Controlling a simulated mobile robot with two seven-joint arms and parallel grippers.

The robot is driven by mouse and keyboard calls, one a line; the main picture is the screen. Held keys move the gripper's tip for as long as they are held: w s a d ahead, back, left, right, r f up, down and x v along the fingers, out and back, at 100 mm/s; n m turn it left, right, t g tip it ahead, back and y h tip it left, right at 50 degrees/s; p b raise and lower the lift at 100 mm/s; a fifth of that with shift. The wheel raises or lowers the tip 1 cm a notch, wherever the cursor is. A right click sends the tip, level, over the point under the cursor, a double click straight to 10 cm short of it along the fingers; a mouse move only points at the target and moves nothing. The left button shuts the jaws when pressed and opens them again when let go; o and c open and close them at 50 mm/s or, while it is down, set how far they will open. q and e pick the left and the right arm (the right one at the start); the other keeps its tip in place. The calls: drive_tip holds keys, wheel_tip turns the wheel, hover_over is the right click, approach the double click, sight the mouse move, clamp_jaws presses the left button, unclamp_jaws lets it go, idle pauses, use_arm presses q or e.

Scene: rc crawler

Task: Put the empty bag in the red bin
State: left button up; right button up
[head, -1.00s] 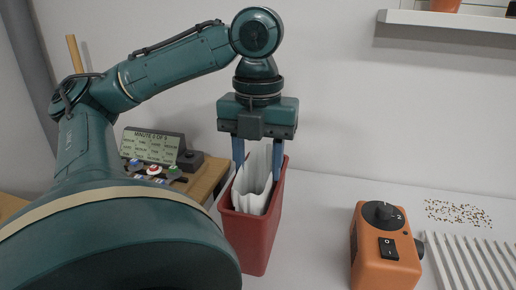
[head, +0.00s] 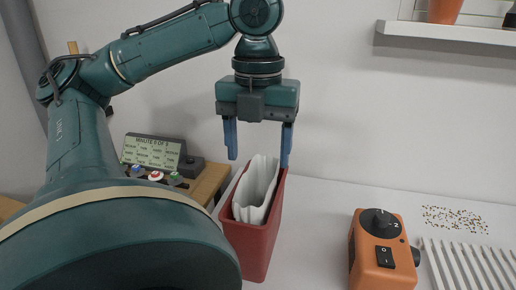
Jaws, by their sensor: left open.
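The red bin (head: 247,247) stands at the middle of the table. The white empty bag (head: 254,192) sits inside the bin, its top edge sticking up at the bin's rim. My left gripper (head: 258,160) is above the bin with its blue fingers spread wide and nothing between them. The right fingertip is close to the bin's back rim; whether they touch I cannot tell. The lower part of the bag is hidden inside the bin. My right gripper does not show.
An orange control box (head: 381,262) with a black knob and switch stands right of the bin. Small grains (head: 455,219) and a white slatted rack (head: 468,265) are farther right. A display panel (head: 152,151) stands behind my left arm. A wall shelf (head: 445,34) is at upper right.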

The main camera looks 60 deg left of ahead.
use_arm(q)
wheel_tip(320, 180, up, 8)
drive_tip(key=p, duration=0.2)
drive_tip(key=shift+f, duration=0.2)
idle(0.4)
